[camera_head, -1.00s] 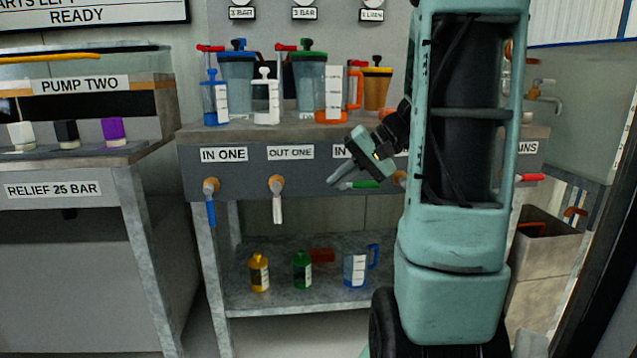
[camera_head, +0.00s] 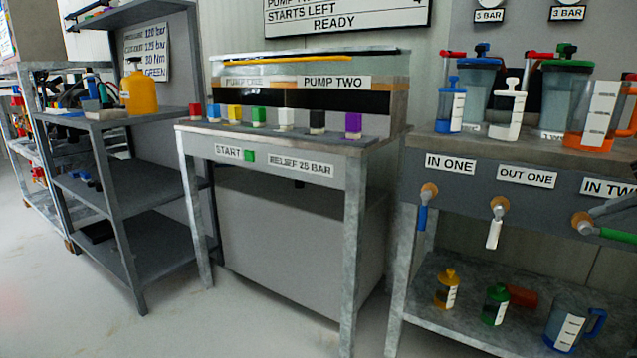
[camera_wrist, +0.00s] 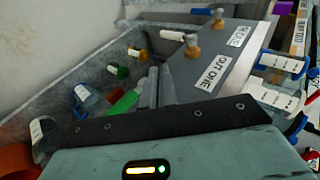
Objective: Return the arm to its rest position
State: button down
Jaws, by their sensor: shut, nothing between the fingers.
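My gripper (camera_head: 612,212) shows only as grey fingertips at the right edge in the head view, in front of the bench with the label IN TWO. In the wrist view the two grey fingers (camera_wrist: 152,88) lie close together, shut and empty. A green valve handle (camera_wrist: 123,102) shows just beside the fingers; it also shows in the head view (camera_head: 618,235). I cannot tell whether they touch. The rest of my arm is outside the head view.
The pump bench (camera_head: 500,153) carries jugs with blue and green lids. Blue (camera_head: 423,218) and white (camera_head: 494,234) valve handles hang from its front. Small bottles and a blue jug (camera_head: 568,328) stand on its lower shelf. Left are the button table (camera_head: 270,139) and a shelf rack (camera_head: 140,178).

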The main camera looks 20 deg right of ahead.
jog(key=w+a+f+n+g+p, duration=0.1)
jog(key=w+a+f+n+g, duration=0.1)
jog(key=a, duration=0.6)
jog(key=w+a+f+n+g+y, duration=0.1)
jog(key=w+a+n+g, duration=0.15)
jog(key=a, duration=0.55)
jog(key=w+a+f+n+g+p, duration=0.1)
jog(key=w+a+f+n+g, duration=0.15)
jog(key=a, duration=0.45)
jog(key=s+a+f+n+g+h+p, duration=0.1)
jog(key=s+a+n+h, duration=0.1)
jog(key=s+a+n, duration=0.7)
jog(key=s+a+f+n+g+h+p, duration=0.1)
jog(key=s+a+f+n+h+p, duration=0.15)
jog(key=s+a, duration=0.75)
jog(key=w+a+r+p, duration=0.1)
jog(key=w+r+p, duration=0.1)
jog(key=r+p, duration=1.6)
jog(key=w+a+r+p, duration=0.2)
jog(key=r+p, duration=1.6)
jog(key=r, duration=0.2)
jog(key=shift+w+a, duration=0.25)
jog(key=shift+w, duration=0.1)
